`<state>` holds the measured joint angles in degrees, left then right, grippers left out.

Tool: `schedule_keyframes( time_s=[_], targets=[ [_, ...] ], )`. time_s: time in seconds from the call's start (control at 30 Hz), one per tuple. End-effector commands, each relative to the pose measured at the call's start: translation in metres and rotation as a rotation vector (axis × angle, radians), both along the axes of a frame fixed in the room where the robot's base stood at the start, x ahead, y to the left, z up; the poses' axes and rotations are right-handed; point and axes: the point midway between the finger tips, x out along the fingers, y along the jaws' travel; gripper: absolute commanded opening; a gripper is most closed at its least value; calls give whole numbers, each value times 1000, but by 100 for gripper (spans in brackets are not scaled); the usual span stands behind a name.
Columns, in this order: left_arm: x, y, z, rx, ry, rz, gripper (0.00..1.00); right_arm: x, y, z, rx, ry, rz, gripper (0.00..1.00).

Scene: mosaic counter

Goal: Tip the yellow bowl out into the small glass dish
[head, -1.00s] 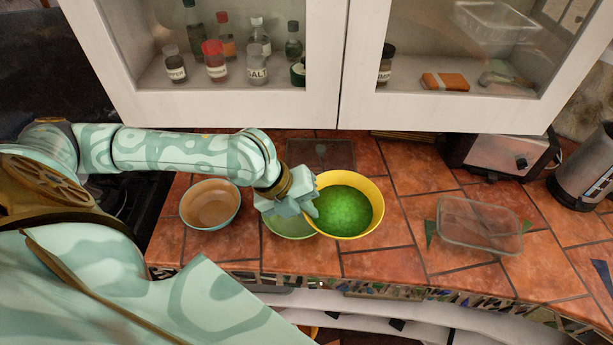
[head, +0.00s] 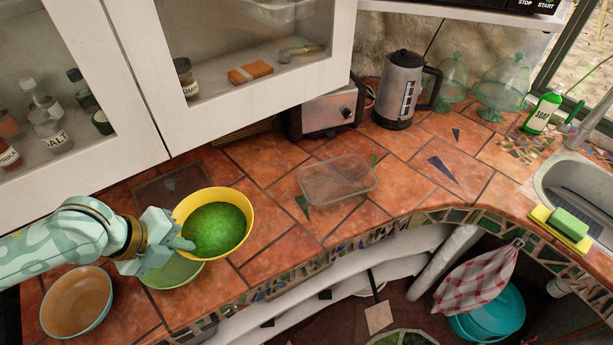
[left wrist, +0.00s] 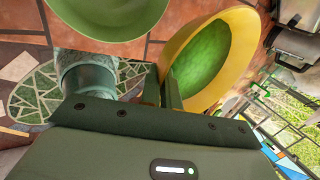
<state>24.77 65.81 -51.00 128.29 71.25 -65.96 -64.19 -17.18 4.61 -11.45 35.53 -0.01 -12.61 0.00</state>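The yellow bowl (head: 247,207) holds a green mass of small pieces and overlaps a green bowl in the head view. My left gripper (head: 182,244) is at its left rim. In the left wrist view the yellow bowl (left wrist: 240,22) is tilted in the picture, with its near rim between the fingers (left wrist: 166,92), which look closed on it. Its height above the counter is hard to tell. The small glass dish (head: 338,181) is clear, rectangular and looks empty. It sits on the tiles to the right of the bowl, apart from it. My right gripper is not in view.
A green bowl (head: 172,275) lies partly hidden below the gripper, beside a brown-and-teal bowl (head: 77,301). A toaster (head: 327,110) and kettle (head: 400,90) stand behind the dish. Cabinet doors (head: 250,60) overhang the counter's back. Tiles between bowl and dish are clear.

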Motion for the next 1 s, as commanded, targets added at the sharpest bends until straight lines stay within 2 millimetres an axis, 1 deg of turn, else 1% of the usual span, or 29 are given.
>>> schedule_keyframes(
  time_s=[0.17,0.2,0.27,0.3,0.37,0.4,0.47,0.5,0.57,0.6,0.7,0.8,0.9,0.97,1.0],
  targets=[
    [19,-55,18,-13,-9,-43,0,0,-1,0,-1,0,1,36],
    [28,-71,21,-14,-9,-44,0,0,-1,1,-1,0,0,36],
    [46,-98,24,-12,-10,-42,0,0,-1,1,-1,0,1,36],
    [60,-116,25,-11,-9,-37,0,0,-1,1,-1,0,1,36],
    [80,-145,26,-11,-6,-27,0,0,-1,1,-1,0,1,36],
    [93,-164,26,-9,-4,-21,0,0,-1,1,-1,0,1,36],
    [110,-195,25,-8,-1,-14,0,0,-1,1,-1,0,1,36],
    [120,-216,25,-8,-2,-10,0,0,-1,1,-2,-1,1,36],
    [132,-247,24,-8,0,-6,0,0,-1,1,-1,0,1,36],
    [139,-267,23,-8,-1,-6,0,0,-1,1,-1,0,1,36],
    [148,-312,18,-7,1,-9,0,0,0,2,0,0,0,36],
    [151,-346,9,-4,0,-15,0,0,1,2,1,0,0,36],
    [150,-367,-3,-4,2,-17,0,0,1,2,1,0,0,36],
    [148,-374,-13,-3,2,-17,0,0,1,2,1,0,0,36],
    [148,-375,-24,-2,2,-14,0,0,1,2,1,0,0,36]
  ],
)
